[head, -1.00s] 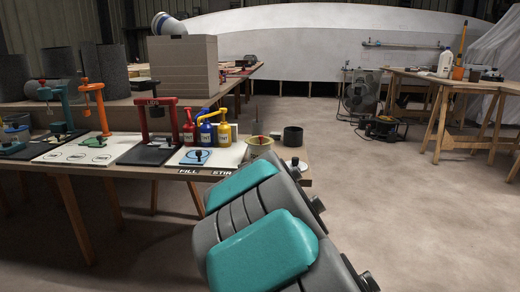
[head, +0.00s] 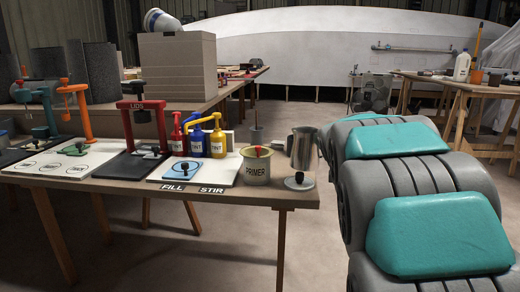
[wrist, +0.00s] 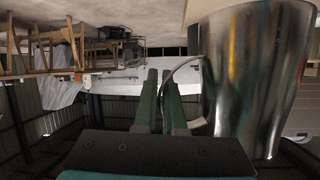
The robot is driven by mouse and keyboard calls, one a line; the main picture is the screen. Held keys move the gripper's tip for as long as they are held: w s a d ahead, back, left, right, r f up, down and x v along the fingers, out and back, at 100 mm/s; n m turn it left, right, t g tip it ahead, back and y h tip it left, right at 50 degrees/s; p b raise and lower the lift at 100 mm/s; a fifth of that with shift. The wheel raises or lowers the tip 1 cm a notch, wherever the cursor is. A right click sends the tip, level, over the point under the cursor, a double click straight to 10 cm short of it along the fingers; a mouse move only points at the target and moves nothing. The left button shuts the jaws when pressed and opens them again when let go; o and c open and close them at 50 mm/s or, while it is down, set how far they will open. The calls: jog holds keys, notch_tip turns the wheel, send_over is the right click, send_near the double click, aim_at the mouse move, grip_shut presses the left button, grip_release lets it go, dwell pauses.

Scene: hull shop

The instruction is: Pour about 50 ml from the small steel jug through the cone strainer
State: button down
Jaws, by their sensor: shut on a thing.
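The small steel jug (head: 304,148) is near the right end of the bench in the head view, roughly upright, beside and partly behind the PRIMER pot. It fills the right side of the wrist view (wrist: 258,80), which looks upside down. My gripper (wrist: 163,88) is shut on the jug's handle (wrist: 180,75); in the head view my arm hides it.
A round grey lid with a black knob (head: 299,182) lies at the bench's right end. Red, blue and yellow pump bottles (head: 198,140) and a red LIDS press (head: 145,125) stand left of the pot. FILL and STIR labels mark the front edge. Open floor lies behind.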

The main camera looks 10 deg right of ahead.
dwell(0.3)
notch_tip(320, 180, up, 10)
jog(key=n+h+p, duration=0.6)
jog(key=n+p, duration=0.5)
jog(key=p, duration=0.4)
send_over(298, 130)
jog(key=shift+w+d+r, duration=0.1)
jog(key=shift+w+r, duration=0.05)
jog(key=shift+w, duration=0.05)
